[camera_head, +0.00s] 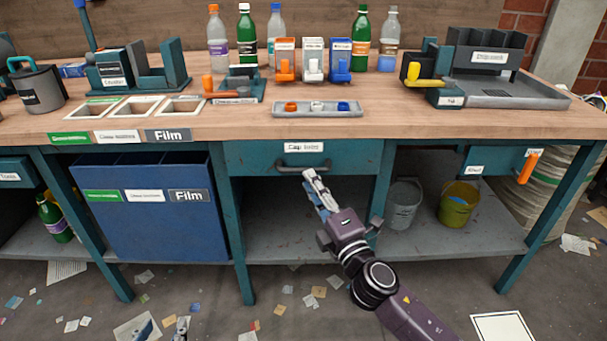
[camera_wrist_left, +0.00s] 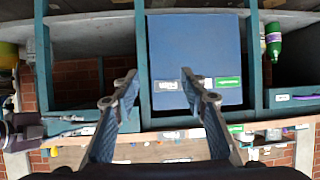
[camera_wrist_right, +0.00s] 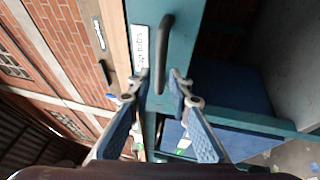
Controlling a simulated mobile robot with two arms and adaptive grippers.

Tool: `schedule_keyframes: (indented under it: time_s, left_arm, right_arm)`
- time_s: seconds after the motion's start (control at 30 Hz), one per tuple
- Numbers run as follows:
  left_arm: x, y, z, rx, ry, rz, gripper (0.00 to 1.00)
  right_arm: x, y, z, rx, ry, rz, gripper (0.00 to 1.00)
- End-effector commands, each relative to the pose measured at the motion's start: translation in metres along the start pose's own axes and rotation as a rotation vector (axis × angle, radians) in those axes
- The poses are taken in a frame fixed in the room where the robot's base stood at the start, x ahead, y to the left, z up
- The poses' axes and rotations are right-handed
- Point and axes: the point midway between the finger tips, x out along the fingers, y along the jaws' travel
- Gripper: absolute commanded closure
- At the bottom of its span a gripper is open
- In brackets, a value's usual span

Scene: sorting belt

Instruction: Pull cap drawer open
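The cap drawer (camera_head: 255,157) is a teal drawer under the middle of the bench, with a white label (camera_head: 304,147) and a dark bar handle (camera_head: 301,168). Its front looks flush with the bench frame. My right gripper (camera_head: 308,175) is at the handle, with its fingers pointing up toward it. In the right wrist view its fingers (camera_wrist_right: 159,74) are apart, and the handle (camera_wrist_right: 163,45) shows between and beyond the tips; contact cannot be told. My left gripper (camera_wrist_left: 157,76) is open and empty, facing the blue bin; only its tips seem to show at the head view's bottom edge.
A blue bin (camera_head: 150,225) stands left of the drawer. A grey bucket (camera_head: 403,206) and a yellow bucket (camera_head: 457,204) stand on the lower shelf at right. A small drawer with an orange handle (camera_head: 528,167) is further right. The shelf below the cap drawer is clear.

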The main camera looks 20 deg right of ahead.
Motion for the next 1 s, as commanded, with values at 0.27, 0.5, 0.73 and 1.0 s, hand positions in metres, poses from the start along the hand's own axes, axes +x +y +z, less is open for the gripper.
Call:
schedule_keyframes:
  time_s: [0.27,0.5,0.73,1.0]
  left_arm:
    - [0.001,0.001,-0.006,0.0,0.028,0.002,0.6]
    - [0.002,0.001,-0.011,0.0,0.051,0.003,0.6]
    - [0.002,0.002,-0.012,0.0,0.054,0.003,0.6]
    - [0.002,0.002,-0.012,0.0,0.054,0.004,0.6]
  right_arm:
    - [0.039,0.0,0.001,0.0,-0.001,0.0,0.81]
    - [0.053,-0.001,0.0,0.002,0.0,-0.001,0.81]
    - [0.054,-0.001,0.0,0.002,0.0,-0.002,0.81]
    - [0.053,-0.001,0.0,0.002,0.0,-0.002,1.0]
